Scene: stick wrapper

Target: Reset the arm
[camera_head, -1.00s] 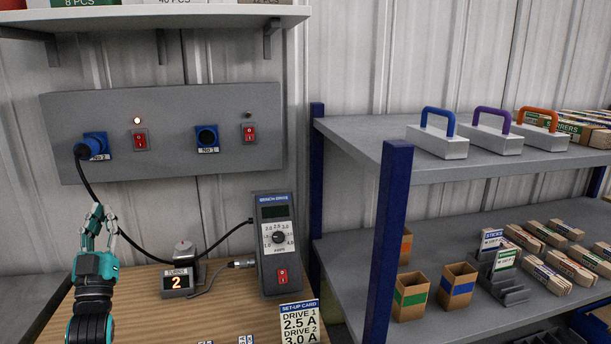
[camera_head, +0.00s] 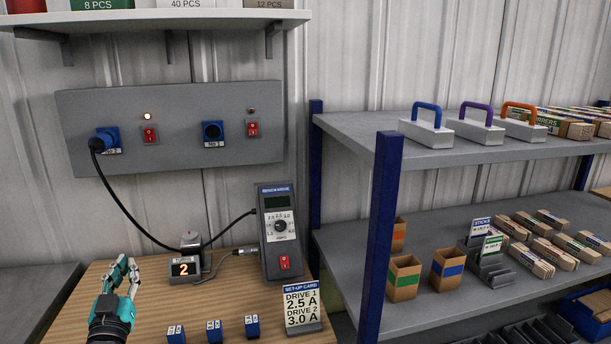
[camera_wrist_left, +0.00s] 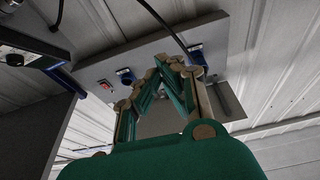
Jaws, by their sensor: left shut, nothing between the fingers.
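My left gripper (camera_head: 128,275) is at the lower left of the head view, above the left part of the wooden bench. Its fingers are shut and empty, pointing up. In the left wrist view the left gripper (camera_wrist_left: 175,68) also shows, fingertips together, with the grey wall panel (camera_wrist_left: 115,65) beyond it. It is apart from the panel and from every object on the bench. My right gripper is not in view.
A grey socket panel (camera_head: 180,160) hangs on the wall, its left socket holding a blue plug (camera_head: 106,142). The plug's black cable (camera_head: 125,208) hangs to the bench. A bench drive box (camera_head: 280,235), a turns counter (camera_head: 185,265) and a set-up card (camera_head: 302,305) stand on the bench (camera_head: 215,296). A shelf (camera_head: 450,215) is right.

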